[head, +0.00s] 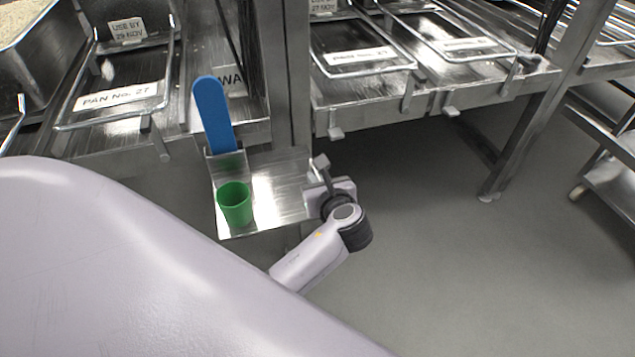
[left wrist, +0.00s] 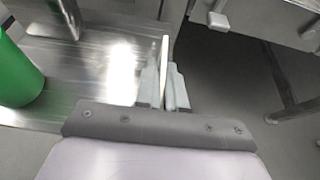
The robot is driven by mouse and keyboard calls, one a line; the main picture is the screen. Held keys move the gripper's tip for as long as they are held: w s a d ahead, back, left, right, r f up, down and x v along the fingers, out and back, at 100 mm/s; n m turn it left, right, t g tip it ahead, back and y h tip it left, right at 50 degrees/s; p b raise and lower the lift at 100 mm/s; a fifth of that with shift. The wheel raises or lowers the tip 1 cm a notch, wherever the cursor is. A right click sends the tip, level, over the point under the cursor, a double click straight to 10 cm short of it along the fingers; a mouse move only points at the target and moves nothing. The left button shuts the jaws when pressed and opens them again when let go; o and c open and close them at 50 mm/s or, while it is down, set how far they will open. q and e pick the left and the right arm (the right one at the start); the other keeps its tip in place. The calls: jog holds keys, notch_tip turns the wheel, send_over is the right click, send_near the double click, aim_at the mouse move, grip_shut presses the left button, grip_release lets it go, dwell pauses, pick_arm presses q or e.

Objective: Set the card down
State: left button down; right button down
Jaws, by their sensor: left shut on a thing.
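The card (left wrist: 165,56) shows in the left wrist view as a thin pale strip, seen almost edge-on. It stands upright between the two fingers of my left gripper (left wrist: 164,88), which is shut on it. In the head view my left gripper (head: 322,175) is at the right edge of a small metal shelf (head: 275,190). The card's face is turned away, and I cannot tell whether its lower edge touches the shelf. My right gripper is in neither view.
A green cup (head: 235,204) stands on the shelf's left part. A blue paddle (head: 213,115) stands upright in a holder behind it. Racks with labelled pan frames (head: 118,95) lie beyond. Right of the shelf is open floor (head: 430,250).

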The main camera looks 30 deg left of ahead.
pick_arm(q)
jog(key=shift+f, duration=0.1)
jog(key=c, duration=1.2)
grip_release()
jog(key=shift+c, duration=0.2)
